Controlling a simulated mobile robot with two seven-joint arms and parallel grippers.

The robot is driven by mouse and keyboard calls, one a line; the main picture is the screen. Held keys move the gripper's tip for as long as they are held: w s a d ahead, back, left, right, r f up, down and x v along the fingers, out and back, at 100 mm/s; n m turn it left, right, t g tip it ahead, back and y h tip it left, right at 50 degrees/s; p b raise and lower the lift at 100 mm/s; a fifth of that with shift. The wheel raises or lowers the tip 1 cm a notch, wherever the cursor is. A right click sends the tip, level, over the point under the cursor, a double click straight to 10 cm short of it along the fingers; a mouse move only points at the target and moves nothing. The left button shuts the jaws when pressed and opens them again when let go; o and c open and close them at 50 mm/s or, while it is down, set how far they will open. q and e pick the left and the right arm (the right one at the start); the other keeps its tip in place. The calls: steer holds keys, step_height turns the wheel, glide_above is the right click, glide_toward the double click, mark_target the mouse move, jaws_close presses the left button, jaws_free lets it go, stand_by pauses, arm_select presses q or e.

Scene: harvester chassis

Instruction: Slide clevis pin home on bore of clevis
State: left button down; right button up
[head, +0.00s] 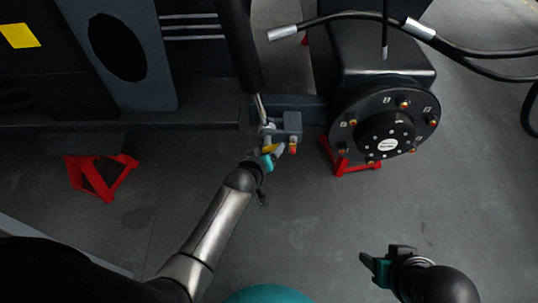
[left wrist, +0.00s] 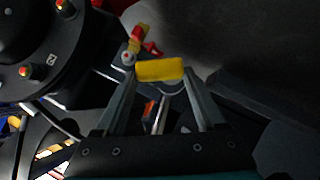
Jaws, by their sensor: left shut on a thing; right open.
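The clevis (head: 290,122) is a grey bracket at the lower end of the cylinder rod (head: 261,105), near the middle of the head view. My left gripper (head: 270,157) is just below it, shut on a yellow piece (head: 271,149) that I take to be part of the clevis pin. In the left wrist view, this yellow piece (left wrist: 160,70) lies across between my left fingertips. The pin's shank and the bore are not clear, so I cannot tell how far the pin is in. My right gripper (head: 376,262) is open and empty, low on the right, away from the clevis.
A black wheel hub (head: 372,120) with several studs stands right of the clevis, on a red stand (head: 352,166). Another red stand (head: 100,178) is at left. Black hoses (head: 470,48) hang at upper right. The floor between my arms is clear.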

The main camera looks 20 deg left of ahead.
mark_target(273, 138)
arm_select(q)
steer(key=shift+w+a+r+b, duration=0.1)
steer(key=shift+w+a+b, duration=0.2)
steer(key=shift+w, duration=0.55)
steer(key=shift+w+a+b, duration=0.15)
steer(key=shift+w+b, duration=0.1)
steer(key=shift+w, duration=0.55)
jaws_free()
steer(key=shift+s, duration=0.1)
